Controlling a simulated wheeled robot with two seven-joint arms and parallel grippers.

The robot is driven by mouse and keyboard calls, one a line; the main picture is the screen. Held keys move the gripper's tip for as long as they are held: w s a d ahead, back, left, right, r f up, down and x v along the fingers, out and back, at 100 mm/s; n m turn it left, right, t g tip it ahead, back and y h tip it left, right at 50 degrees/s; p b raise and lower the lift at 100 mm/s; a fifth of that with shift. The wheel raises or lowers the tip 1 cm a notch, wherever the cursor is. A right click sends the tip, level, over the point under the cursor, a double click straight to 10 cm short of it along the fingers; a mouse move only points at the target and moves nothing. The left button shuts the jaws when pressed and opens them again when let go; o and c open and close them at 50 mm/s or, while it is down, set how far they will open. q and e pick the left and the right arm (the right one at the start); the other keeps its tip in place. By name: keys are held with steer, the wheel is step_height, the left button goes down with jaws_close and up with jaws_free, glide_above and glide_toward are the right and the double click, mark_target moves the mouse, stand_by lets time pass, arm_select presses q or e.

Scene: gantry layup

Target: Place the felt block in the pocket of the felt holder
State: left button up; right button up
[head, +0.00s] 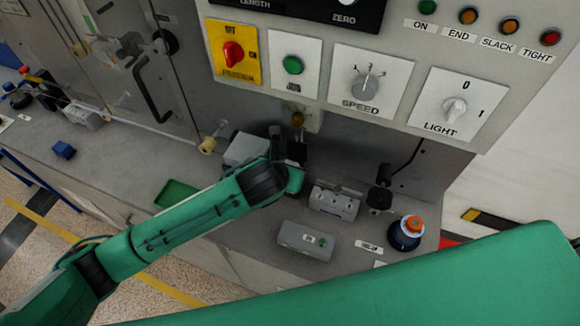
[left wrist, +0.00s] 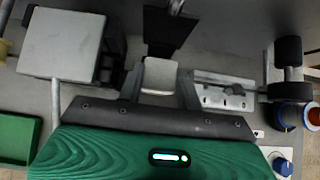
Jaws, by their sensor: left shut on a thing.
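My left gripper (left wrist: 160,88) is shut on a pale grey block, which I take to be the felt block (left wrist: 160,74), in the left wrist view. The block sits between the two fingers. Just beyond it is a dark upright part (left wrist: 168,30), possibly the felt holder; its pocket cannot be made out, nor whether the block touches it. In the head view the left gripper (head: 292,160) is beside the machine front, below a brass knob (head: 297,119), and my wrist hides the block. My right gripper is not in view.
A grey box (left wrist: 60,42) stands left of the gripper, and a metal clamp fixture (head: 335,202) right of it.

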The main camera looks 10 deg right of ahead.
arm_select(q)
steer(key=shift+w+d, duration=0.35)
steer(key=shift+w, duration=0.15)
step_height(320, 180, down, 3)
steer(key=shift+w+r+p, duration=0.1)
steer(key=shift+w+p, duration=0.05)
steer(key=shift+p, duration=0.65)
steer(key=shift+d+f, duration=0.1)
steer(key=shift+f, duration=0.25)
steer(key=shift+f, duration=0.25)
